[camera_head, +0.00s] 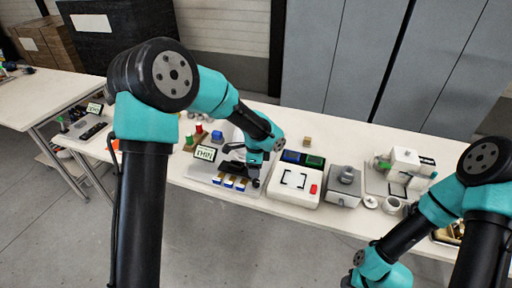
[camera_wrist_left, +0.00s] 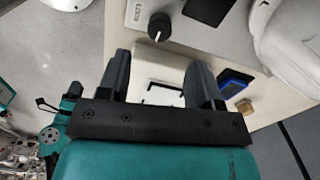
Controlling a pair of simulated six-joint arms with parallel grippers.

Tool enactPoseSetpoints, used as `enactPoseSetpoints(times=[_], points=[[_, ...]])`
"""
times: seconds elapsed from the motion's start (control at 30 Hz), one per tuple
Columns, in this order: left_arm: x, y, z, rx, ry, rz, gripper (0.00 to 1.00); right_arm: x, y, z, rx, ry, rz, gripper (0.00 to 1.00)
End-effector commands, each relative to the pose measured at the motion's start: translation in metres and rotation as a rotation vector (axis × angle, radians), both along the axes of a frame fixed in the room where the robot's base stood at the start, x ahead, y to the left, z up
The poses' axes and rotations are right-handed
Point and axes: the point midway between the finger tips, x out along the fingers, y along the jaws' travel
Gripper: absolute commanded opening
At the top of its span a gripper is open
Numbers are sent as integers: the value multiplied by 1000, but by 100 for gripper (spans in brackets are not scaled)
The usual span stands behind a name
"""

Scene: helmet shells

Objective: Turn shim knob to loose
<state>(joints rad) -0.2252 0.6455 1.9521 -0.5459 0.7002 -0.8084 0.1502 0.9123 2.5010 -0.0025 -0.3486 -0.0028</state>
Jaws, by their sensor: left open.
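A round black knob (camera_wrist_left: 159,26) stands on a light grey panel in the left wrist view, with a white pointer mark on its lower side and a small label (camera_wrist_left: 137,12) above left, too small to read. I take it to be the shim knob; I cannot make it out in the head view. My left gripper (camera_wrist_left: 158,64) is open, its two dark fingers apart with nothing held between them; the knob lies beyond the fingertips. In the head view my left gripper (camera_head: 253,172) hangs over the bench near the THIN sign (camera_head: 205,153). My right gripper is out of frame.
A white device with black corner marks (camera_head: 295,185) stands right of the gripper, with blue (camera_head: 291,156) and green (camera_head: 315,161) trays behind. A grey box (camera_head: 345,187) and white machine (camera_head: 405,163) stand farther right.

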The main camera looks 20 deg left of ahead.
Motion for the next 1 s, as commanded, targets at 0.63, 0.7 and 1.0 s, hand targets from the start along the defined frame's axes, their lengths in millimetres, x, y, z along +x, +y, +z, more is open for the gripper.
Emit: enactPoseSetpoints(times=[0.63,0.7,1.0], points=[[0,0,96,0,0,-1,59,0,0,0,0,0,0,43],[0,0,97,0,0,-1,59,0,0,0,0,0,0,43],[0,0,96,0,1,-1,59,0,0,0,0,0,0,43]])
